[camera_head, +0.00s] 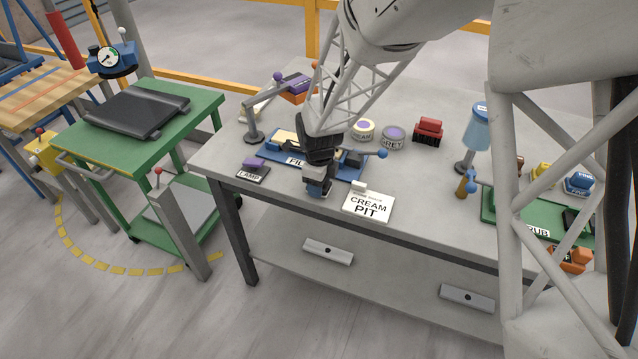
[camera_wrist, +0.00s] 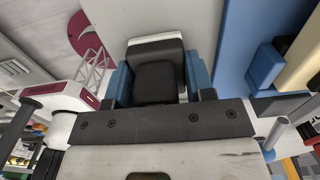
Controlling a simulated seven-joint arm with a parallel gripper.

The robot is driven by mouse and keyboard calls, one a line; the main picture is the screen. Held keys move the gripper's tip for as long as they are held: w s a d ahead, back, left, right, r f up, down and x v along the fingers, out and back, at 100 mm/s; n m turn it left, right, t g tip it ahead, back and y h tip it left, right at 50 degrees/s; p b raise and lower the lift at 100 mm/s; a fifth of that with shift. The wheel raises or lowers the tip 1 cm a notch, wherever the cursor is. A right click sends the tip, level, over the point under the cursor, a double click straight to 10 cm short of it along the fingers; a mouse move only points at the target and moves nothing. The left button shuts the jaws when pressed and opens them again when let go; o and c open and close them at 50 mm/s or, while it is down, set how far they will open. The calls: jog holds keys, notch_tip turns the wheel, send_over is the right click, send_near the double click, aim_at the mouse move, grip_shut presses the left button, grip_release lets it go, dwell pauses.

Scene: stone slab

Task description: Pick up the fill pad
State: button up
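A blue tray (camera_head: 272,153) with a partly hidden label beginning "FIL" lies near the left end of the bench. A cream block (camera_head: 286,136) and dark parts lie on it, partly covered by my arm. I cannot tell for sure which part is the fill pad. My gripper (camera_head: 319,190) points down at the tray's front edge. The wrist view shows a black block with a grey edge (camera_wrist: 157,75) between blue side pieces. The cream block (camera_wrist: 306,55) and blue tray (camera_wrist: 237,40) are at right there.
Lidded tubs (camera_head: 393,138) and a red-topped block (camera_head: 429,130) stand behind. A lever with a blue knob (camera_head: 382,154) juts from the tray's right.

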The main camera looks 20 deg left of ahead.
jog(key=shift+c, duration=1)
jog(key=shift+r, duration=0.1)
jog(key=shift+r, duration=0.7)
notch_tip(320, 180, up, 2)
jog(key=s+d+r, duration=0.1)
jog(key=s+d, duration=0.8)
jog(key=s, duration=0.3)
jog(key=shift+s+d+r, duration=0.25)
jog(key=shift+s+d, duration=0.05)
jog(key=shift+d, duration=0.1)
